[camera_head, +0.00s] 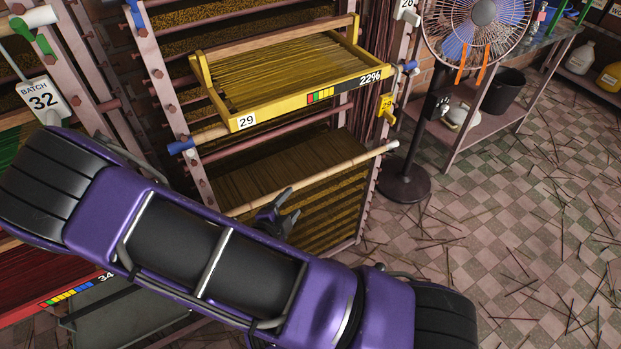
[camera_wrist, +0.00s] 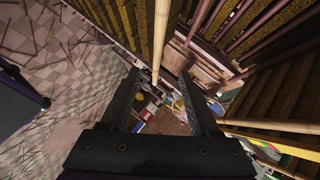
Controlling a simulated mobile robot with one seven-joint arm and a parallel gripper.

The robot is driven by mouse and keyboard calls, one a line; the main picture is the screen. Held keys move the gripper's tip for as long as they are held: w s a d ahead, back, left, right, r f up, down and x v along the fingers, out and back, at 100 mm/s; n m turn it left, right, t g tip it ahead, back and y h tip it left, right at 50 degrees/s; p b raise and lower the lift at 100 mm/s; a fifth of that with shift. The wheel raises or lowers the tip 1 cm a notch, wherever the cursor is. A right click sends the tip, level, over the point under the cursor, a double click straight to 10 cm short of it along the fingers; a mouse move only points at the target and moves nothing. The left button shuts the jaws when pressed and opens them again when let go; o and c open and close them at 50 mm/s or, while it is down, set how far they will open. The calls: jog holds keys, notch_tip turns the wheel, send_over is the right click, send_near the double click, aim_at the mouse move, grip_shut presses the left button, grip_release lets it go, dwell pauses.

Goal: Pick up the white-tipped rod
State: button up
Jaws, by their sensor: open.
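The white-tipped rod (camera_head: 345,165) is a pale wooden rod that slants across the front of the rack, below the yellow tray. Its white tip (camera_head: 393,145) sticks out at the right. My gripper (camera_head: 293,203) is open and empty, just below and in front of the rod's middle. One fingertip shows close to the rod's lower edge; I cannot tell whether it touches. In the wrist view a pale rod (camera_wrist: 162,40) runs down from the top edge, in line with the gap between my two dark fingers (camera_wrist: 160,75).
Rack posts (camera_head: 157,75) carry blue-ended rods. A fan (camera_head: 484,14) on a stand (camera_head: 404,182) is to the right. The tiled floor (camera_head: 500,230) is strewn with thin sticks.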

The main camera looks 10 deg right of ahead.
jog(key=b, duration=0.1)
send_near(311, 181)
jog(key=x, duration=0.3)
jog(key=shift+b+x, duration=0.55)
jog(key=shift+x, duration=2.3)
grip_shut()
